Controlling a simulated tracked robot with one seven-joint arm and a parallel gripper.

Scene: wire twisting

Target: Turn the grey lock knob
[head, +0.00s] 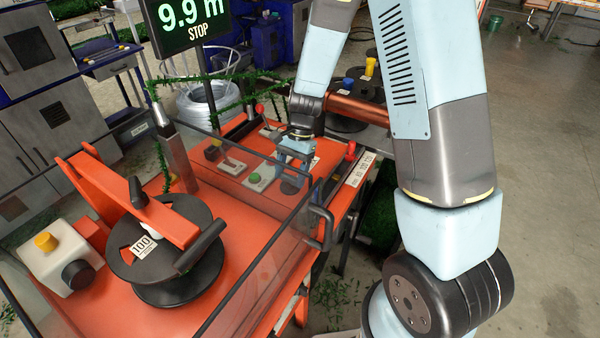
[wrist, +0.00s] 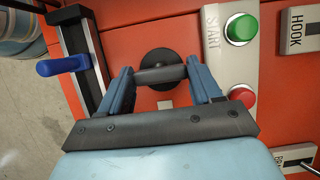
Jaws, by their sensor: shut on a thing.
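The grey lock knob (wrist: 160,75) is in the upper middle of the wrist view, a dark grey bar on a round black base set in the orange panel. My gripper (wrist: 160,71) has its two blue fingers shut on the ends of the bar. The bar lies nearly level across the wrist picture. In the head view my gripper (head: 293,170) points down at the orange panel, over the dark knob (head: 291,187). The fingers partly hide the knob there.
A START box with a green button (wrist: 241,28) and a red button (wrist: 243,95) sits close to the right finger. A blue-handled lever (wrist: 63,65) is on the left. In the head view, a clear guard (head: 262,285) encloses the black spool (head: 178,275). A display (head: 186,20) reads 9.9 m STOP.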

